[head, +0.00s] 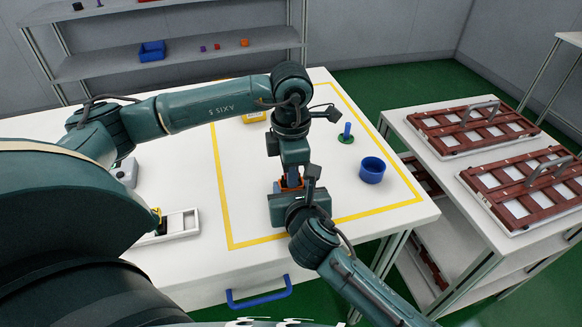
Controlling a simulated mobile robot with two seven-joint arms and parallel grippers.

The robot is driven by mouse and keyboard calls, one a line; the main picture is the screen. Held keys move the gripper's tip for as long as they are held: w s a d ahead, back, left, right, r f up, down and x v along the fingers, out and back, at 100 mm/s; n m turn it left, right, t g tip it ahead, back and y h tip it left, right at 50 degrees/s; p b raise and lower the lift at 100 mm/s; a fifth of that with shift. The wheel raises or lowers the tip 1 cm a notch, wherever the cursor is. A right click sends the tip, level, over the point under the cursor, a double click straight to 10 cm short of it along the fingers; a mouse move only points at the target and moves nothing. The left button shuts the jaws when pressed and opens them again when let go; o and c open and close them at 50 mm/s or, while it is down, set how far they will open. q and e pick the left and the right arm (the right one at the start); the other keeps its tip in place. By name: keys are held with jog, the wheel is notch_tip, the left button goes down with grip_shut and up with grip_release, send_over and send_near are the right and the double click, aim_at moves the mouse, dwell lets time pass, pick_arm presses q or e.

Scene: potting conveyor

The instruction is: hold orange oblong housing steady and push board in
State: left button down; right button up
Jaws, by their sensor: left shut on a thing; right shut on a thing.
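A little orange of the oblong housing (278,187) shows between my two grippers, over the white table inside the yellow outline. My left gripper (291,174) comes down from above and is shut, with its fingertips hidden. My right gripper (292,190) reaches in from the front and is shut at the housing; its body covers most of it. A small blue part (293,181) shows at the housing between the grippers. I cannot tell whether it is the board or a finger pad. How far the board sits in the housing is hidden.
A blue cup (372,171) and a green disc with a blue post (346,137) stand right of the grippers. A yellow box (253,118) is behind. A white tray (192,222) lies at left. Red-brown frames (470,125) lie on the right-hand rack. The table's front right is clear.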

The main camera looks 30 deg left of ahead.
pick_arm(q)
jog(key=shift+f, duration=0.2)
jog(key=c, duration=1.3)
grip_release()
notch_tip(320, 180, up, 12)
pick_arm(e)
jog(key=o, duration=0.9)
